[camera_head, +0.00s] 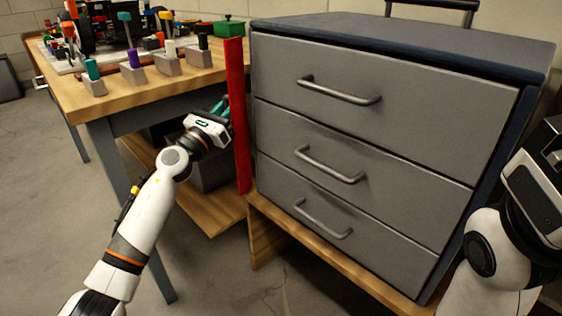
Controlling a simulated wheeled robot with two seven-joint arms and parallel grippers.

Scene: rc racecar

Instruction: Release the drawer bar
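The drawer bar is a tall, upright red strip (237,115) along the left front edge of the grey drawer cabinet (375,130). The cabinet has three closed drawers, each with a metal handle. My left gripper (224,108) is at the left side of the red bar, around its mid-height, with its teal fingers reaching to the bar's edge. The fingertips are small and partly hidden, so I cannot tell whether they are closed on the bar. My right arm shows at the right edge, and its fingers are not visible.
A wooden workbench (185,82) stands at the left with several coloured-handled tools in grey blocks and a green box (229,27). A wooden lower shelf (210,212) is below it. The cabinet rests on a wooden base. Concrete floor is open at front left.

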